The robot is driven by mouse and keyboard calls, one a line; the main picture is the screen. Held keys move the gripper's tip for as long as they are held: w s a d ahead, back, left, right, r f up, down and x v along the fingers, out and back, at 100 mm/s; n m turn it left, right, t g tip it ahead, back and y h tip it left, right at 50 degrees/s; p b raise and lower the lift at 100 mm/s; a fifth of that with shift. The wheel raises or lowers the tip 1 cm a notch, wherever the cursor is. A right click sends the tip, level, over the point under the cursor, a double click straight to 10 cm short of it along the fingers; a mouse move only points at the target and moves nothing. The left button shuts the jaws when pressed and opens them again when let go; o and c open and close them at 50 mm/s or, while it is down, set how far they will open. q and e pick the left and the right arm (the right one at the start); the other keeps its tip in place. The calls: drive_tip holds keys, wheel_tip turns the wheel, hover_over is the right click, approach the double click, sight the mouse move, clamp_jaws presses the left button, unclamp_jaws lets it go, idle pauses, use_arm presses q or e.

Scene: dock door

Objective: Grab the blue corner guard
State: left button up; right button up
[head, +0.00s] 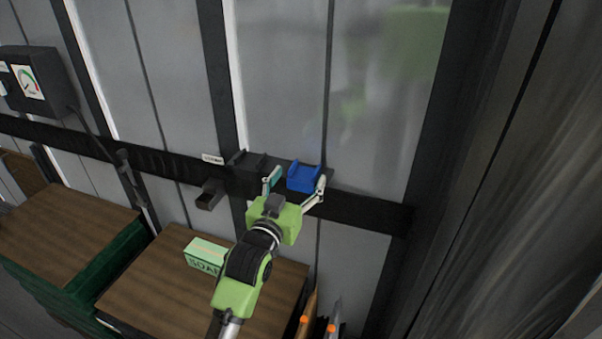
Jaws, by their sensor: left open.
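The blue corner guard (303,178) is a small blue piece with raised sides. It sits at the dark rail on the wall, right of a black holder. My left gripper (296,183) is open in front of it, with one finger at its left side and the other at its right side. I cannot tell whether the fingers touch it. My right gripper is not in view.
A black holder (247,165) is fixed to the dark rail (365,212) left of the guard. A green-and-white soap box (206,254) stands on a wooden-topped surface (150,290) below. A gauge box (36,82) hangs at upper left. Orange-marked upright items (306,316) stand at the bottom.

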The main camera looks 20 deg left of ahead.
sight(303, 175)
use_arm(q)
drive_tip(key=w+p, duration=0.1)
drive_tip(key=w, duration=0.2)
drive_tip(key=shift+w+r, duration=0.1)
drive_tip(key=shift+w, duration=0.1)
drive_tip(key=shift+w+p, duration=0.35)
drive_tip(key=shift+w, duration=0.15)
drive_tip(key=shift+c, duration=0.7)
drive_tip(key=c, duration=1.1)
